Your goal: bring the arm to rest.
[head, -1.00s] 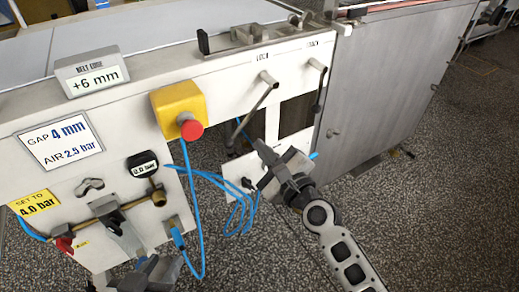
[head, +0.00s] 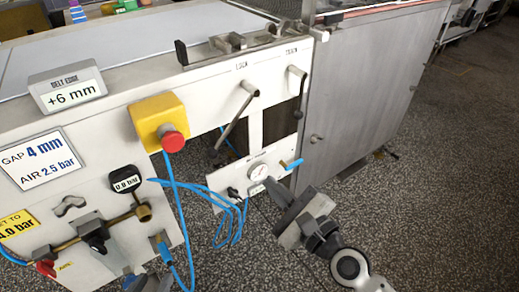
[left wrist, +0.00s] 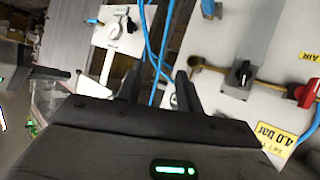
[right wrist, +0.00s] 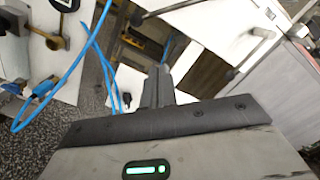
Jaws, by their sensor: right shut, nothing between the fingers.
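My right gripper (head: 287,202) is shut and empty. In the head view it is over the speckled floor, in front of and below the small white gauge panel (head: 222,184), and it appears clear of the machine. Its closed fingers also show in the right wrist view (right wrist: 158,86). The left wrist view shows my left gripper (left wrist: 158,88) with its two fingers apart and nothing seen between them, facing the machine front and blue hoses. In the head view at most a sliver of it shows at the bottom edge.
The white machine front carries a yellow box with a red button (head: 173,142), two levers (head: 236,113) (head: 297,92), a 0.0 bar display (head: 125,181) and a brass valve line (head: 125,216). Loose blue hoses (head: 178,215) hang in front. A grey cabinet (head: 365,95) stands right. Floor (head: 440,200) is clear.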

